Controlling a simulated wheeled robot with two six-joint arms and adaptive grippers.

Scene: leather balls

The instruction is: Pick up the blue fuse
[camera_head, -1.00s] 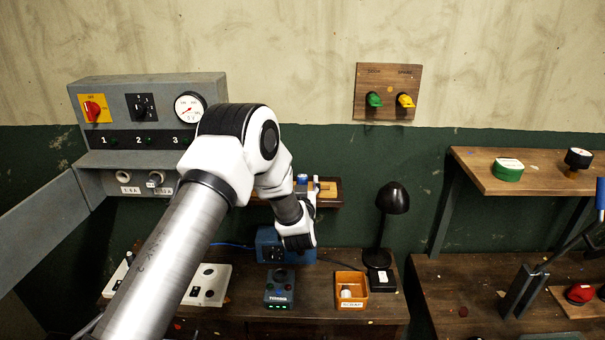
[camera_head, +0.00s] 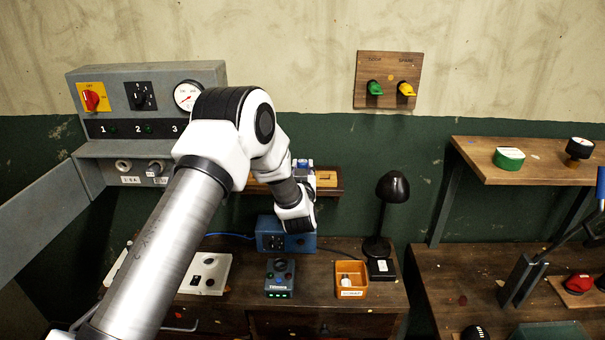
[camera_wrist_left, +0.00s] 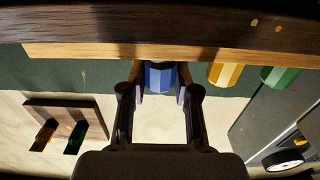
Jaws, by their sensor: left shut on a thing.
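The blue fuse (camera_wrist_left: 160,76) is a faceted blue piece between the two fingers of my left gripper (camera_wrist_left: 160,92) in the left wrist view. The fingers are shut on its sides. In the head view only a small blue top of the fuse (camera_head: 303,162) shows above my left gripper (camera_head: 304,172), at the small wooden wall shelf. A yellow fuse (camera_wrist_left: 225,74) and a green fuse (camera_wrist_left: 280,75) stand beside it in the wrist view, which looks upside down. I cannot tell whether the blue fuse still touches the shelf.
The wooden wall shelf (camera_wrist_left: 80,52) runs close to the fingers. Below it on the bench are a blue box (camera_head: 270,235), a small dark device (camera_head: 280,285), an orange tray (camera_head: 351,292) and a black lamp (camera_head: 392,187). A grey panel (camera_head: 150,72) is at the left.

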